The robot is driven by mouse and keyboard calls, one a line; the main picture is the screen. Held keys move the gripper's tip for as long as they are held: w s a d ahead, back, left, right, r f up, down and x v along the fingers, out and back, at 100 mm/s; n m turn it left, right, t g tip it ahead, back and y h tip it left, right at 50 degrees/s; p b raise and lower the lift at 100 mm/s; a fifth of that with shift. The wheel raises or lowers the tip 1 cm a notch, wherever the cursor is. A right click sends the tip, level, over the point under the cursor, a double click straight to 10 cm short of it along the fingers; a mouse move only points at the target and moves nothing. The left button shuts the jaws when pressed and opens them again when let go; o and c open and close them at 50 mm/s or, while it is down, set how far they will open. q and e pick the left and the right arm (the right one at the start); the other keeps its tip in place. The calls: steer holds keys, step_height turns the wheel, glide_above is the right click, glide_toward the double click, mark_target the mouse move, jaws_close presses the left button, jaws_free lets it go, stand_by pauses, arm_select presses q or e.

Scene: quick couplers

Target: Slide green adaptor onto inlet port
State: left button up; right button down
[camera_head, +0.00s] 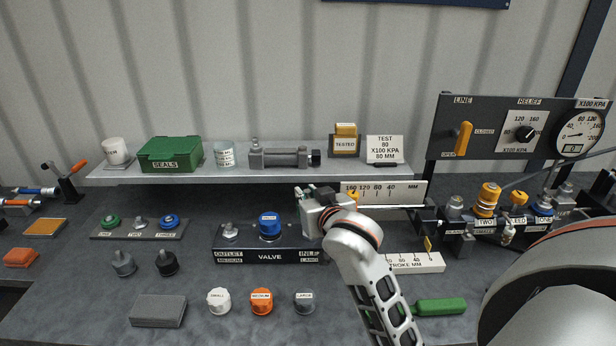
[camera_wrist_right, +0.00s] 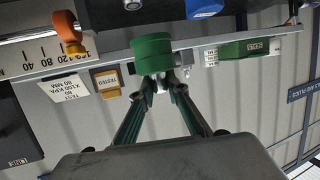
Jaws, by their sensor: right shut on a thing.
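My right gripper (camera_wrist_right: 158,82) is shut on the green adaptor (camera_wrist_right: 152,52), a green cylinder at its fingertips in the right wrist view. In the head view my right gripper (camera_head: 318,208) is at the right end of the black valve block (camera_head: 268,257), just above it. Its body hides its fingertips and the adaptor there. The inlet port is also hidden behind the gripper; only part of its "INLE" label (camera_head: 309,253) shows. I cannot tell whether the adaptor touches the port. My left gripper is not in view.
A blue cap (camera_head: 270,227) and the bare outlet port (camera_head: 230,232) stand on the valve block, left of my gripper. A stroke scale (camera_head: 408,262) and gauge panel (camera_head: 500,130) are to the right. A shelf (camera_head: 220,172) runs behind. Small, medium and large caps lie in front.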

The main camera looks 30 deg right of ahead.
mark_target(311, 197)
steer(key=shift+w+d+r+h, duration=0.3)
steer(key=shift+w+d+r, duration=0.2)
steer(key=shift+d+r, duration=0.25)
steer(key=shift+w+d+r+m, duration=0.2)
steer(key=shift+d+r+m, duration=0.05)
steer(key=shift+d+m, duration=0.15)
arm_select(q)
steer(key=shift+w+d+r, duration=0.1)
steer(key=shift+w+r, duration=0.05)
arm_select(e)
steer(key=shift+a, duration=0.1)
steer(key=shift+f, duration=0.45)
steer(key=shift+f+b, duration=0.55)
steer(key=shift+f, duration=0.2)
step_height(311, 197, down, 2)
steer(key=shift+f+b, duration=0.1)
steer(key=shift+b, duration=0.4)
steer(key=shift+f, duration=0.4)
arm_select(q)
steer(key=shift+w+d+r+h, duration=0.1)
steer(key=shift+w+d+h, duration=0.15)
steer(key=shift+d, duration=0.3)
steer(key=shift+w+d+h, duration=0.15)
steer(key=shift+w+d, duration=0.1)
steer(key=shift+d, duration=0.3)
arm_select(e)
steer(key=shift+f, duration=0.2)
